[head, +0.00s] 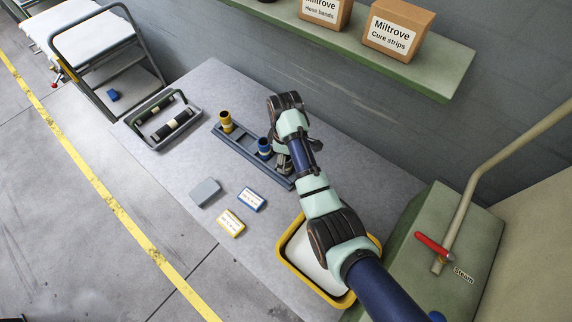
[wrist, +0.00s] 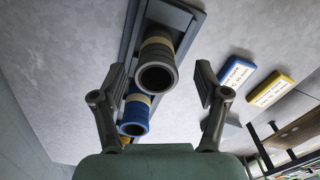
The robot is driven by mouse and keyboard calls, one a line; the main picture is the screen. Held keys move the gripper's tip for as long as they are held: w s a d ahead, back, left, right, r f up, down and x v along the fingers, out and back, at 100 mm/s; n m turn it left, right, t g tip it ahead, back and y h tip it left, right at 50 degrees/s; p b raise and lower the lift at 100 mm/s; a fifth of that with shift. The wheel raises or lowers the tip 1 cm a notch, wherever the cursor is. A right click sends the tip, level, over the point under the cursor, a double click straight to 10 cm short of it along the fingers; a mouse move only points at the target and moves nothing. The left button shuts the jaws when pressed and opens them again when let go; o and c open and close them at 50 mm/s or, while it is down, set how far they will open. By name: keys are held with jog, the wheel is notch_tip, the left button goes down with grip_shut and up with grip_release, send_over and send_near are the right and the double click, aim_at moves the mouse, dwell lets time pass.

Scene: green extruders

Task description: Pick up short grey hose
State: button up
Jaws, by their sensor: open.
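The short grey hose (wrist: 157,77) stands in a slot of the dark blue-grey rack (wrist: 190,14), with a tan band around it and its open end facing the wrist camera. My gripper (wrist: 160,84) is open, one finger to each side of the grey hose, with gaps showing on both sides. In the head view my arm reaches over the right part of the rack (head: 235,147), and my gripper (head: 284,160) mostly hides the grey hose there. A blue hose (wrist: 133,117) stands beside the grey one, lower in the wrist view.
A yellow hose (head: 226,121) stands at the rack's left end. A grey carrier (head: 158,132) with dark hoses lies further left. A grey block (head: 205,192), a blue box (head: 251,199) and a yellow box (head: 231,223) lie in front. A yellow-rimmed tray (head: 292,271) is at right.

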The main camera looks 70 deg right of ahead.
jog(key=f, duration=0.2)
jog(key=f+b, duration=0.1)
jog(key=f, duration=0.2)
jog(key=shift+s+d, duration=0.1)
jog(key=shift+d, duration=0.1)
grip_shut()
notch_tip(320, 180, up, 20)
jog(key=p, duration=1.1)
